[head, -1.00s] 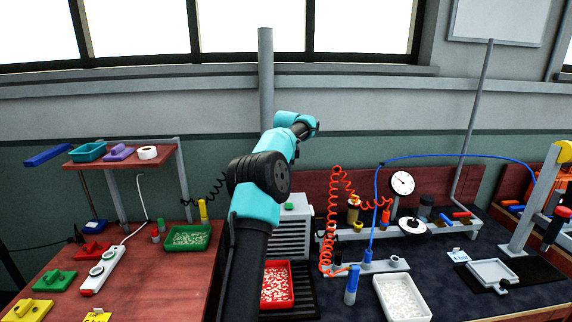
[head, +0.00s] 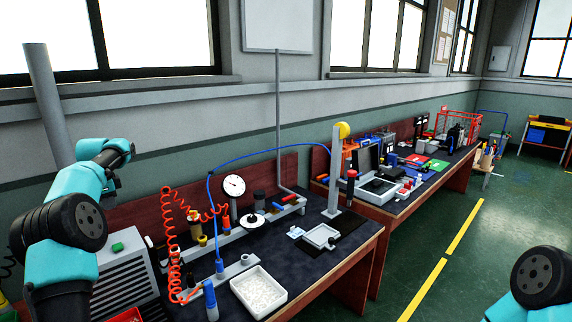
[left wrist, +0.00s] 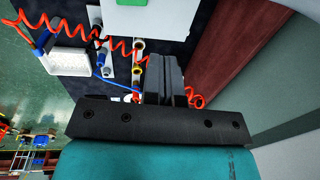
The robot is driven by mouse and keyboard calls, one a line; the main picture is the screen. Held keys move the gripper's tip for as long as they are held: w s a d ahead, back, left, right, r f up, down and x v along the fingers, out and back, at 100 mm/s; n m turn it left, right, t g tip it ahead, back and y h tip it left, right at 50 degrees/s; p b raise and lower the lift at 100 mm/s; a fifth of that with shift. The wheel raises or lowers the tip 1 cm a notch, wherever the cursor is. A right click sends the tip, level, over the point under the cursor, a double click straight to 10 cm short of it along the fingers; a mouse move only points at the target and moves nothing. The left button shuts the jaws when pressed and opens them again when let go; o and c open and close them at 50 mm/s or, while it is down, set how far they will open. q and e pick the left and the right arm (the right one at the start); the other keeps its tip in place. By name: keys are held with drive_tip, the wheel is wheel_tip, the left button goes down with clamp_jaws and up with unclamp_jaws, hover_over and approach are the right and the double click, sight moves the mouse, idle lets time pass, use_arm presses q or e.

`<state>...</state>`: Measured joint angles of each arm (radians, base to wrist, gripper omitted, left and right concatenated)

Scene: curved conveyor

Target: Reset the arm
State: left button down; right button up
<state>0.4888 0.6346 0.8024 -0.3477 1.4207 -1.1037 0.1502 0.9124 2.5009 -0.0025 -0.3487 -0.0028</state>
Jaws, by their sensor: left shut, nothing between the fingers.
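My left arm (head: 68,215), teal and black, rises at the left of the head view, bent at its black joint. Its gripper is hidden behind the wrist there or too small to make out. In the left wrist view the left gripper (left wrist: 169,63) is shut, its dark fingers side by side with nothing between them. It is over the dark bench (left wrist: 195,25), near the red coiled hose (left wrist: 110,47). Part of my right arm (head: 540,283) shows at the lower right of the head view; its gripper is out of view.
The bench holds a white tray of small pale parts (head: 258,291), a dial gauge (head: 234,186), a blue hose (head: 262,152) and a grey box with a green button (head: 117,246). A grey pole (head: 47,105) stands behind my left arm. Green floor (head: 490,235) lies open at right.

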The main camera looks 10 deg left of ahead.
use_arm(q)
drive_tip(key=w+d+f+h, duration=0.1)
drive_tip(key=w+d+f, duration=0.4)
drive_tip(key=d+f, duration=0.45)
drive_tip(key=w+d+f+h, duration=0.1)
drive_tip(key=w+d+f, duration=0.45)
drive_tip(key=d, duration=0.75)
drive_tip(key=s+d+f+n+h, duration=0.1)
drive_tip(key=s+d+f, duration=0.1)
drive_tip(key=d+f, duration=0.45)
drive_tip(key=s+d+f+n, duration=0.1)
drive_tip(key=s+d+f, duration=0.2)
drive_tip(key=d, duration=0.7)
drive_tip(key=s+d+f+n+h, duration=0.15)
drive_tip(key=d+f, duration=0.25)
drive_tip(key=d, duration=0.4)
drive_tip(key=s+d+f+n, duration=0.2)
drive_tip(key=s+f, duration=0.6)
drive_tip(key=s, duration=0.6)
drive_tip(key=s+d+f+n, duration=0.2)
drive_tip(key=s+f, duration=0.6)
drive_tip(key=s, duration=0.6)
drive_tip(key=shift+f+n, duration=0.2)
drive_tip(key=shift+n, duration=0.45)
